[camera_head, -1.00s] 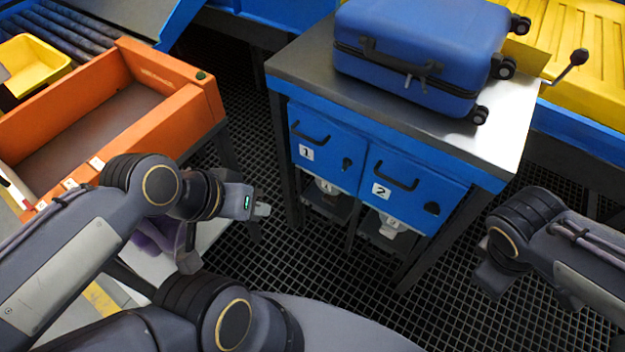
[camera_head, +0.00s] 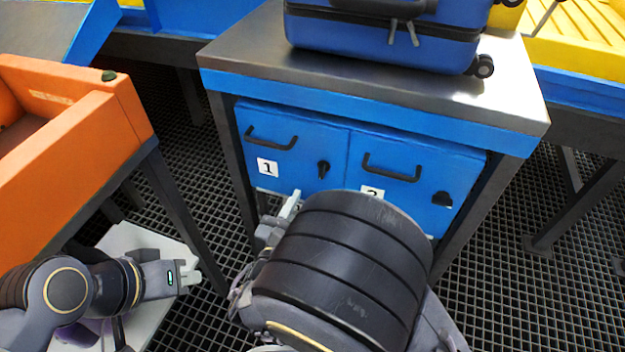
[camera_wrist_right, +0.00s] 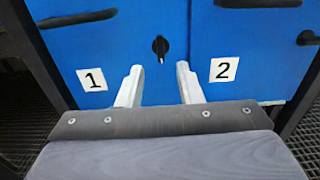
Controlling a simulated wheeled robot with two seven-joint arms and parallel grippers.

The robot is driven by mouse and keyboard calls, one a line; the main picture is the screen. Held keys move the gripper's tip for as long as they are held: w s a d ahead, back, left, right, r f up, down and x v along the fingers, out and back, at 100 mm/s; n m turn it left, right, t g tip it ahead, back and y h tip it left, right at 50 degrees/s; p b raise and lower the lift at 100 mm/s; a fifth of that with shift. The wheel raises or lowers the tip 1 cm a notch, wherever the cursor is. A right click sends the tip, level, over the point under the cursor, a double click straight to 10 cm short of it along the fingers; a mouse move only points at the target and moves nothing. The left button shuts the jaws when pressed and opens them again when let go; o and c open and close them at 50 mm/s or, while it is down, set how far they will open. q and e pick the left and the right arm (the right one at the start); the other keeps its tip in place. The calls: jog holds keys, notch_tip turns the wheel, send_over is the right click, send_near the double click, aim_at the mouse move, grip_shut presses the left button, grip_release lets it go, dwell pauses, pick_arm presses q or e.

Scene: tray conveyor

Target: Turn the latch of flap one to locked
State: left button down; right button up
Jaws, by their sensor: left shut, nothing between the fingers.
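Flap one (camera_head: 290,150) is the left blue door of the cabinet, with a "1" label and a black handle. Its small black latch (camera_head: 323,168) points roughly up and down. The latch also shows in the right wrist view (camera_wrist_right: 160,46), beyond the gap between the fingers. My right gripper (camera_wrist_right: 158,86) is open and empty, short of the flap and not touching the latch. In the head view my right arm hides most of that gripper. My left gripper (camera_head: 190,279) is shut and empty at the lower left, away from the cabinet.
Flap two (camera_head: 410,175) is right of flap one, its latch (camera_head: 442,199) lying more sideways. A blue suitcase (camera_head: 385,40) stands on the cabinet's metal top (camera_head: 245,55). An orange frame (camera_head: 75,150) is at the left. Open grating floor lies between.

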aim_at(320, 172)
jog(key=b+x, duration=0.1)
jog(key=x, duration=0.6)
jog(key=shift+w+d+b, duration=0.1)
jog(key=shift+w+b, duration=0.2)
jog(key=shift+b, duration=0.1)
grip_shut()
